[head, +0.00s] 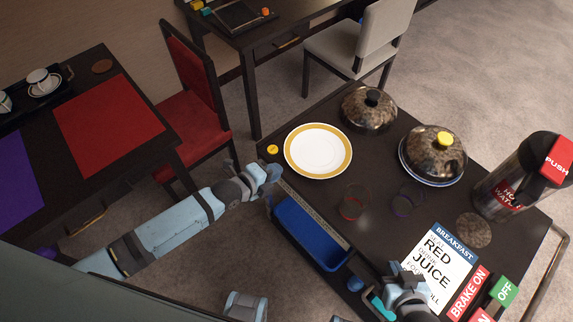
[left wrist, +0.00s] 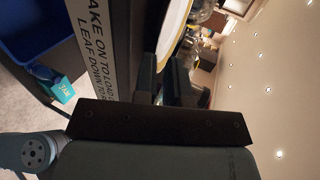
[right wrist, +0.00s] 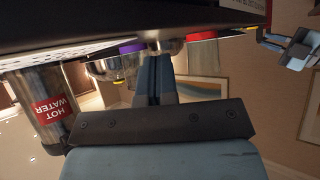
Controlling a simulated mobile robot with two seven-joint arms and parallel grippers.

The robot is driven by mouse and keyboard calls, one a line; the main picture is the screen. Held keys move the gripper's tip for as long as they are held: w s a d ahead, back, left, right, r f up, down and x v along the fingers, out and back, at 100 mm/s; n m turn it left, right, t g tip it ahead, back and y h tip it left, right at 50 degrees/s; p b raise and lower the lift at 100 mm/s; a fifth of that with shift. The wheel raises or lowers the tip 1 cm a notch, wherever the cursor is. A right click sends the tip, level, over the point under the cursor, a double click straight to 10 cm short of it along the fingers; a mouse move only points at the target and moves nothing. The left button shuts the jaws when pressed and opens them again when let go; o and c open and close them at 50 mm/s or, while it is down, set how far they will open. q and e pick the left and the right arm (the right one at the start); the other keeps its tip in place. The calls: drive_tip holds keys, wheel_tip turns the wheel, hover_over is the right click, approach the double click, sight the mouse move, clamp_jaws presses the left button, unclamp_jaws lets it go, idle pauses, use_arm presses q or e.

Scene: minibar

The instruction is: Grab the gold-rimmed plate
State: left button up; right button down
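The gold-rimmed plate (head: 318,151), white with a wide gold band, lies flat on the dark cart top (head: 385,170) near its left corner. My left gripper (head: 272,173) is at the cart's left edge, just left of and below the plate. In the left wrist view, the two dark fingers (left wrist: 167,82) are apart, and the plate's rim (left wrist: 176,32) shows close beyond their tips. I cannot tell whether the rim is between them. My right gripper (head: 403,280) is by the cart's front edge, over the menu card's lower left. Its fingers look together in the right wrist view (right wrist: 155,78).
Two dark domed lids (head: 369,112) stand beyond and right of the plate, one on a blue-rimmed plate. Clear glasses (head: 355,202), a menu card (head: 440,258) and a hot-water jug (head: 510,185) share the cart. A blue bin (head: 308,235) hangs on its near side.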

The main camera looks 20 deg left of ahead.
sight(290, 165)
use_arm(q)
drive_tip(key=x, duration=0.6)
clamp_jaws()
drive_tip(key=shift+s+a, duration=0.1)
